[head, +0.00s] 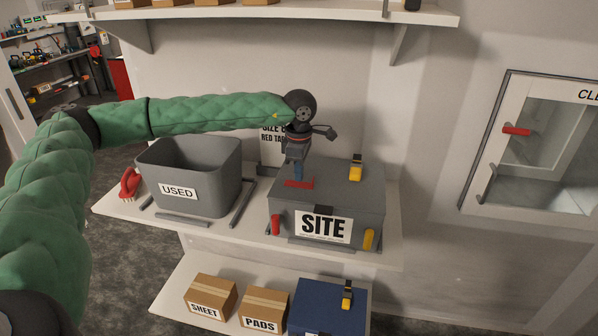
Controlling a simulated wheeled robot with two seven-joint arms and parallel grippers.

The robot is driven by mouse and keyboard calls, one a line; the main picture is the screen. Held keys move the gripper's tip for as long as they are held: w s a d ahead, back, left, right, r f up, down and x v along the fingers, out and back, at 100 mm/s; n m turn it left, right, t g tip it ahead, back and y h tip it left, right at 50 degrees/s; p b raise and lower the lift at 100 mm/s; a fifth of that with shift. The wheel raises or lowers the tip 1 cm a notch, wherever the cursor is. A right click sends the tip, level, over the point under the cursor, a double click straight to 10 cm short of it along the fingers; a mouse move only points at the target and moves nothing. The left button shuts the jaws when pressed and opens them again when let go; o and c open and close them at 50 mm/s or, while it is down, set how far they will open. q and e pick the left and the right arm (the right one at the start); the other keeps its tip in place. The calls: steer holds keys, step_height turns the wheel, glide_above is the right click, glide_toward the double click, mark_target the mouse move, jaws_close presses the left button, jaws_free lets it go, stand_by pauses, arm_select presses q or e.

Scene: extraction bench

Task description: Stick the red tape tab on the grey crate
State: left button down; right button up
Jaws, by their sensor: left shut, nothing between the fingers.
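The grey crate (349,204), labelled SITE, stands closed on the middle shelf. The red tape tab (306,184) lies flat on the left front part of its lid. My left gripper (298,179) points straight down at the tab, shut with nothing held. Its blue-looking fingertips are at the tab; I cannot tell whether they touch it. The fingers hide part of the tab. My right gripper is not in view.
A grey bin (218,160) labelled USED stands left of the crate, with a red brush (129,185) beyond it. A yellow-and-black piece (356,169) stands on the crate lid. Cartons and a blue crate (318,305) sit below. A shelf (290,14) overhangs above.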

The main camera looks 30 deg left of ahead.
arm_select(q)
steer(key=shift+f, duration=0.1)
stand_by(0.3)
steer(key=shift+f, duration=0.15)
steer(key=shift+f+b, duration=0.6)
steer(key=shift+b, duration=0.1)
stand_by(0.5)
steer(key=shift+s+f+b, duration=0.1)
steer(key=shift+f+b, duration=0.05)
steer(key=shift+b, duration=0.3)
stand_by(2.2)
steer(key=shift+r+p, duration=0.5)
steer(key=shift+r, duration=3.15)
